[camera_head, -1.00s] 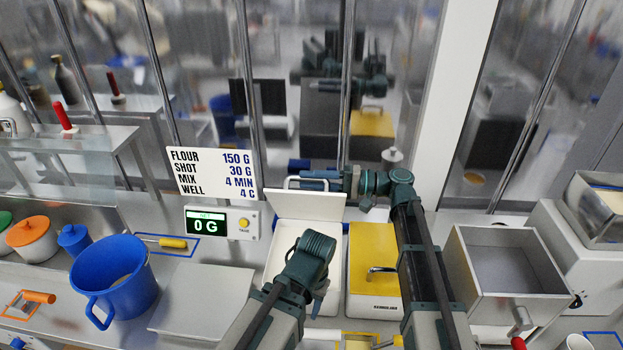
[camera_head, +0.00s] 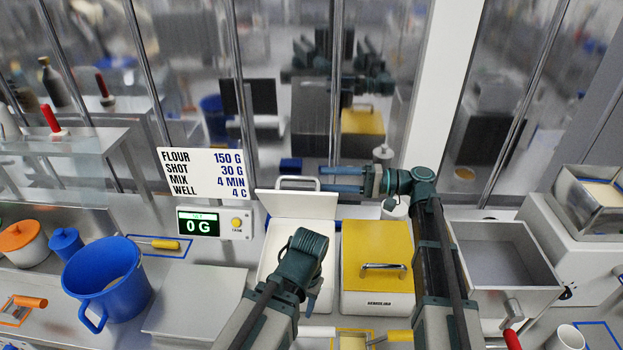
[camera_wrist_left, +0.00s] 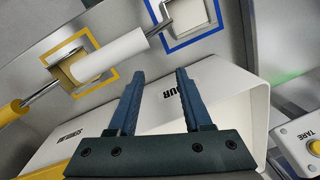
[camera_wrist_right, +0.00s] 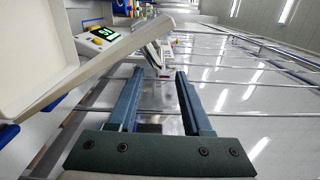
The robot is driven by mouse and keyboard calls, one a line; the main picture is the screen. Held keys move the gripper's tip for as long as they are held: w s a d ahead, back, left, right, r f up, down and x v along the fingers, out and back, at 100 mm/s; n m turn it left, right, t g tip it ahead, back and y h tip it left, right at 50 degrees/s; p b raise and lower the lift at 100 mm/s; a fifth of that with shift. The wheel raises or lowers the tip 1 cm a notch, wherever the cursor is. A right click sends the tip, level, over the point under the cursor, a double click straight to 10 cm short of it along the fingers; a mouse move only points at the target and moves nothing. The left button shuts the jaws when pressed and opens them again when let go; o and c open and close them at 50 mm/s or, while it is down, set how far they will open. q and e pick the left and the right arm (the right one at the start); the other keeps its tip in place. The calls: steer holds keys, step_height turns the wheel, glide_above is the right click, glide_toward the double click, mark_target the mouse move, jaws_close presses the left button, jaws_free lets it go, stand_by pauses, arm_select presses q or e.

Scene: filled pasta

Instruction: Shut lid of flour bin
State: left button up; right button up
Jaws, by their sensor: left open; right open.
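The white flour bin (camera_head: 262,283) stands at the middle of the counter. Its lid (camera_head: 298,204) is open and stands upright at the back edge, with a handle (camera_head: 297,179) along its top. My right gripper (camera_head: 340,180) is open and empty, just right of the lid's top, fingers pointing left. In the right wrist view the pale lid (camera_wrist_right: 90,75) is at the left, outside the open fingers (camera_wrist_right: 155,75). My left gripper (camera_wrist_left: 158,75) is open and empty, low over the bin, whose lettered wall (camera_wrist_left: 185,95) shows behind its fingers. My left arm hides much of the bin's inside.
A yellow-lidded bin (camera_head: 376,245) stands right beside the flour bin. A grey open box (camera_head: 495,262) is farther right. The scale display (camera_head: 212,223) and recipe sign (camera_head: 206,173) are left of the lid. A blue jug (camera_head: 105,285) is at the left.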

steer(key=d, duration=0.6)
steer(key=shift+d, duration=0.2)
